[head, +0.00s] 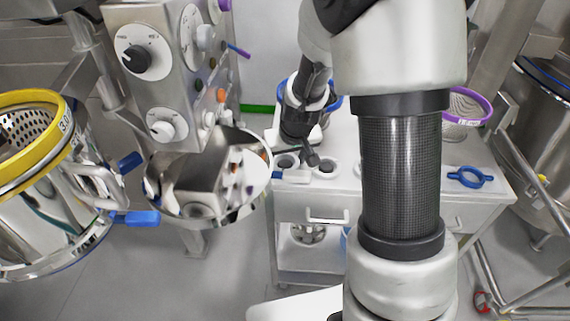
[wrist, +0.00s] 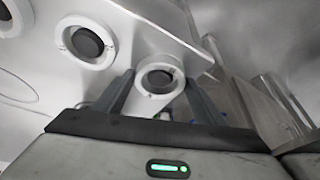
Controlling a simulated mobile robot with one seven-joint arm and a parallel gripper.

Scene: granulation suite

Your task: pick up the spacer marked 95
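Pale ring-shaped spacers with dark centres lie on the white top of a cart. In the wrist view one spacer (wrist: 145,83) shows between the two fingers of my gripper (wrist: 159,77), and a larger one (wrist: 64,40) lies to its upper left. My gripper is open, with a finger to each side of the nearer spacer; I cannot tell whether they touch it. In the head view two spacers show by my gripper (head: 308,156), one on the left (head: 279,165) and one on the right (head: 335,170). No number is legible, so I cannot tell which is marked 95.
The cart top (head: 400,185) has drawers below. A steel bowl (head: 260,185) and control box (head: 150,60) stand left of the cart. My arm hides the cart's middle.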

